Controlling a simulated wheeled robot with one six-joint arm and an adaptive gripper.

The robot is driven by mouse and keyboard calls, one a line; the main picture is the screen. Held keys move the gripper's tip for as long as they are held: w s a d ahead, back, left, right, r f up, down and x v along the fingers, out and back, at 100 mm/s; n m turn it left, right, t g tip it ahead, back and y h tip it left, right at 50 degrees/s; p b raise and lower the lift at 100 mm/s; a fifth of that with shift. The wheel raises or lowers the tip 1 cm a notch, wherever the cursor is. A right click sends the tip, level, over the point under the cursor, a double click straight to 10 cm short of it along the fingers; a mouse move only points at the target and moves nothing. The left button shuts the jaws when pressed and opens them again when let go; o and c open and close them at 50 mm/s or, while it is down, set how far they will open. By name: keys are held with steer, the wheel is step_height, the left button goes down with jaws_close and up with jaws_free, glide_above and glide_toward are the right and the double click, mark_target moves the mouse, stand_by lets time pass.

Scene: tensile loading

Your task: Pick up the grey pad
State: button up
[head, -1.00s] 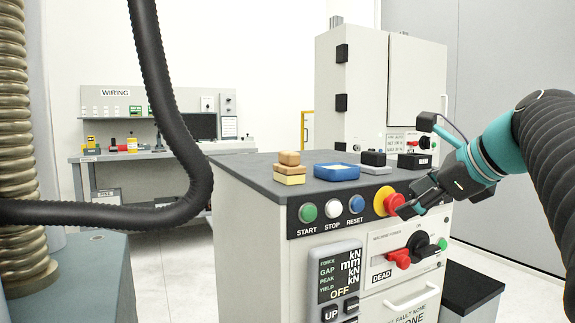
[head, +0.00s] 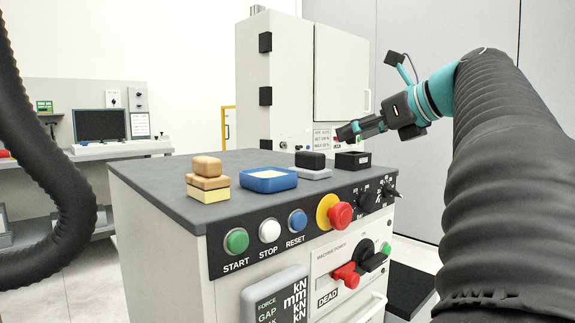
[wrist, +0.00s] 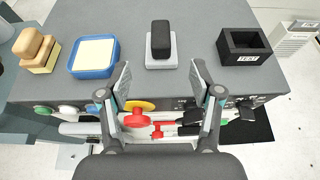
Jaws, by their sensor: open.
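The light grey pad (head: 318,174) lies on the dark top of the test cabinet, with a black block (head: 310,160) resting on it. The block hides the pad's middle. In the wrist view the pad (wrist: 161,63) is ahead of my gripper, roughly between the lines of its fingers, with the black block (wrist: 160,37) on it. My gripper (head: 347,132) is above the cabinet top in the head view. In the wrist view my gripper (wrist: 157,84) has its two fingers wide apart with nothing between them. It is apart from the pad.
A blue tray (head: 268,180) with a cream filling and a stack of tan and yellow blocks (head: 208,180) stand left of the pad. A black open box (head: 353,160) stands to its right. Buttons and a red knob (head: 340,215) project from the front panel.

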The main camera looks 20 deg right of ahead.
mark_target(311, 153)
steer(key=b+x, duration=0.1)
steer(key=x, duration=1.2)
steer(key=shift+w+f, duration=0.25)
steer(key=shift+w, duration=0.05)
jaws_close()
